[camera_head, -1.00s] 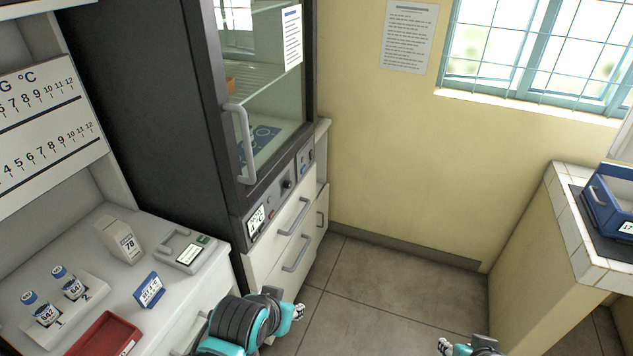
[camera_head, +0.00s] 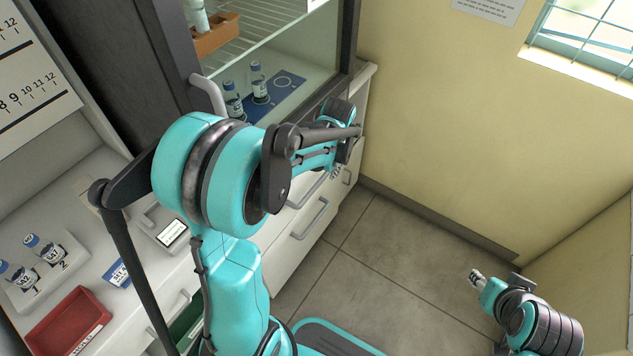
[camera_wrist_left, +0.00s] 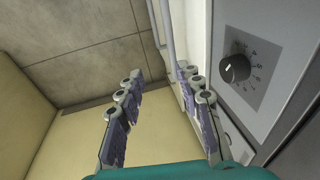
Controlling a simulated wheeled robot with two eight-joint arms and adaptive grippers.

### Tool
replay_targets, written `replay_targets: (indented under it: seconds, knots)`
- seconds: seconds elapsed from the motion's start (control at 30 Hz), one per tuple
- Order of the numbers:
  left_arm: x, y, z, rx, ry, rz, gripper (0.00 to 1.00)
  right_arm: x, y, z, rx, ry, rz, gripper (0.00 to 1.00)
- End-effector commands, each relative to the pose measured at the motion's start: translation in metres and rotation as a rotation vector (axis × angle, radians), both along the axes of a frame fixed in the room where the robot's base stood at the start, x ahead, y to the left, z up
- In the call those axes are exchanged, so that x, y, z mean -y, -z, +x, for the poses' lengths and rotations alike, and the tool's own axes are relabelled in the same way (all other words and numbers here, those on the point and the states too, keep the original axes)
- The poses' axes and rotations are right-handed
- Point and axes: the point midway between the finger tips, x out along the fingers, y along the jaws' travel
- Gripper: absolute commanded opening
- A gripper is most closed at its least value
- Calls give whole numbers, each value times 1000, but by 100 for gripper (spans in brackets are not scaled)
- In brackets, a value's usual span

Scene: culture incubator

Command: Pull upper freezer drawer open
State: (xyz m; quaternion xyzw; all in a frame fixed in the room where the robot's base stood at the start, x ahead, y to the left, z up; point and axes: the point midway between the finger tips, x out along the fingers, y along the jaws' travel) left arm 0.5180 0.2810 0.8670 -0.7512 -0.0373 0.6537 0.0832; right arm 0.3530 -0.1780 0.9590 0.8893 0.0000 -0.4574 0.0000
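The upper drawer's handle (camera_head: 306,194) shows below my left forearm, on the white front under the glass-doored cabinet. The drawer looks shut, though my arm covers much of its front. The lower drawer's handle (camera_head: 311,220) is clear below it. My left gripper (camera_head: 337,172) is close to the drawer front, partly hidden by its own wrist. In the left wrist view its fingers (camera_wrist_left: 160,76) are spread, with a pale handle bar (camera_wrist_left: 167,35) beyond and near the right finger; contact cannot be told. My right gripper (camera_head: 476,276) is over the floor at right, its finger opening too small to tell.
A control panel with a black knob (camera_wrist_left: 234,68) lies right of the left fingers. The glass door (camera_head: 290,60) and its handle (camera_head: 208,94) are above the arm. A red tray (camera_head: 68,322) sits on the left counter. The floor (camera_head: 385,260) before the drawers is open.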

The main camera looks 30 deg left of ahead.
Motion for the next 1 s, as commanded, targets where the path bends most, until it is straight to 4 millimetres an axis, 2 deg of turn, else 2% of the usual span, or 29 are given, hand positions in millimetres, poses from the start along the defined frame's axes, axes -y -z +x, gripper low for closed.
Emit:
replay_targets:
  seconds: [0.03, 0.1, 0.2, 0.37, 0.8, 1.0]
  knots:
    - [-9, 15, 10, -29, -3, 7, 36, 0, -2, 0, 0, 0, 0, 40]
    - [-17, 32, 17, -65, -5, 12, 36, 0, -3, 0, 0, 0, 0, 40]
    - [-26, 51, 23, -103, -5, 19, 36, 0, -4, 0, 0, 0, 0, 40]
    - [-33, 68, 26, -130, -7, 24, 36, 0, -3, 0, 0, 0, 0, 40]
    - [-45, 133, 27, -131, -6, 23, 36, 0, 28, 0, 0, 0, 0, 40]
    - [-47, 143, 27, -131, -6, 23, 36, 0, 31, 0, 0, 0, 0, 40]
